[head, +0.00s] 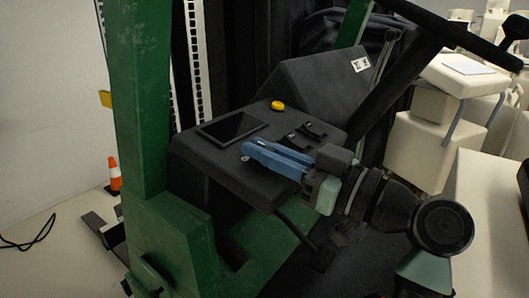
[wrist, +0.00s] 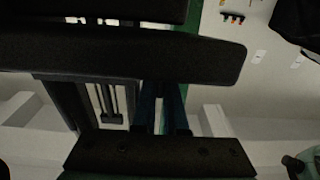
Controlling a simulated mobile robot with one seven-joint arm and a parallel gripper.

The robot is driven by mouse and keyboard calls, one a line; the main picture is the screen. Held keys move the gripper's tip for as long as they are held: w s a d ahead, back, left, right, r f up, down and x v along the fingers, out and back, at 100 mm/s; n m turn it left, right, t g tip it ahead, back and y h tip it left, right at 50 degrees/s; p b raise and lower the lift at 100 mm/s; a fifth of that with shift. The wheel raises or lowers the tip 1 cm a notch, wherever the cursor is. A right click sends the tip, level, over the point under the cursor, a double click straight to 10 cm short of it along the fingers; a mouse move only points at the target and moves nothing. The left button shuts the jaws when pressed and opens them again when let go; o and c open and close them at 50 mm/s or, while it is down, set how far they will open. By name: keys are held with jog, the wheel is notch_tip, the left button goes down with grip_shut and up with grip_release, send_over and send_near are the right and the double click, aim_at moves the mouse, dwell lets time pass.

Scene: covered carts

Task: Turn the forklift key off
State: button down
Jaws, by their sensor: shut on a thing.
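The forklift's black dashboard (head: 210,150) sits between green posts in the head view. A small, pale metallic bit of the forklift key (head: 245,158) shows at its front left, below the screen. My gripper (head: 250,148), with blue fingers, reaches in from the right and is shut on the key at its tips. The fingers hide most of the key, so its turned angle cannot be told. In the dark wrist view, the blue fingers of my gripper (wrist: 161,105) point toward the black dashboard edge (wrist: 120,57); the key cannot be made out there.
A dark screen (head: 232,129), a yellow button (head: 277,106) and black levers (head: 306,132) are close to the fingers. A green post (head: 143,90) stands at left. An orange cone (head: 114,174) is on the floor. Covered carts (head: 430,140) stand at right.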

jog(key=shift+f, duration=0.1)
jog(key=c, duration=1)
grip_release()
jog(key=shift+o, duration=0.2)
jog(key=b+v, duration=0.1)
jog(key=v, duration=1.2)
jog(key=shift+a, duration=0.1)
